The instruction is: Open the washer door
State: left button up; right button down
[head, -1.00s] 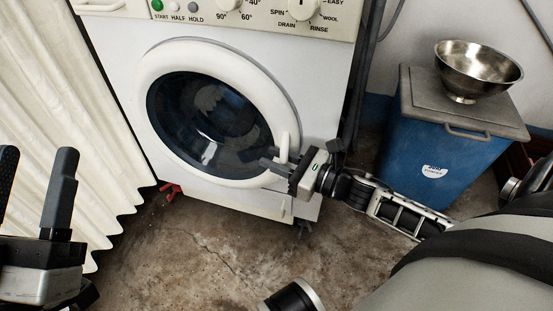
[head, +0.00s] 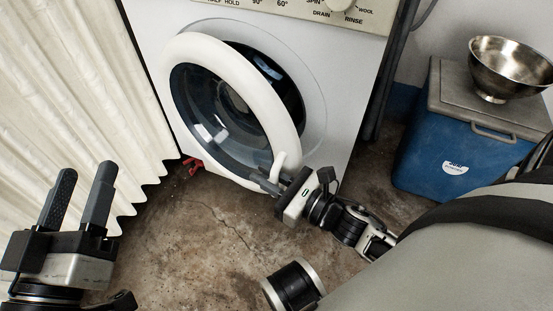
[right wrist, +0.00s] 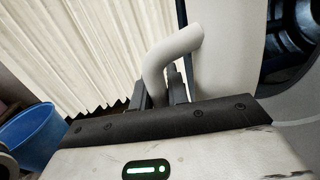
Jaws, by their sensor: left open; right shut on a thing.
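The white washer (head: 345,75) stands against the wall. Its round door (head: 184,75), a white ring with dark glass, is ajar, swung out on its right side and showing part of the dark drum opening (head: 268,70). My right gripper (head: 268,180) is shut on the white door handle (head: 281,163) at the ring's lower right. In the right wrist view the bent handle (right wrist: 172,55) rises between the fingers (right wrist: 160,90). My left gripper (head: 80,190) is open and empty at the lower left, in front of the curtain, away from the door.
A pleated cream curtain (head: 90,70) hangs left of the washer. A blue bin (head: 440,150) with a grey lid holds a metal bowl (head: 510,68) at the right. A small red thing (head: 192,166) lies by the washer's foot. The floor (head: 200,235) in front is clear.

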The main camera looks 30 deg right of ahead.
jog(key=shift+s+f, duration=0.1)
jog(key=c, duration=1.6)
grip_release()
jog(key=shift+a, duration=0.1)
jog(key=shift+c, duration=0.2)
pick_arm(q)
jog(key=f+g+p, duration=0.1)
jog(key=s+f+n+p, duration=0.1)
jog(key=s+f+n+g, duration=0.1)
jog(key=shift+d+f+g+y+p, duration=0.3)
jog(key=shift+d+y+p, duration=0.05)
jog(key=shift+y+p, duration=0.05)
pick_arm(e)
jog(key=v, duration=1.6)
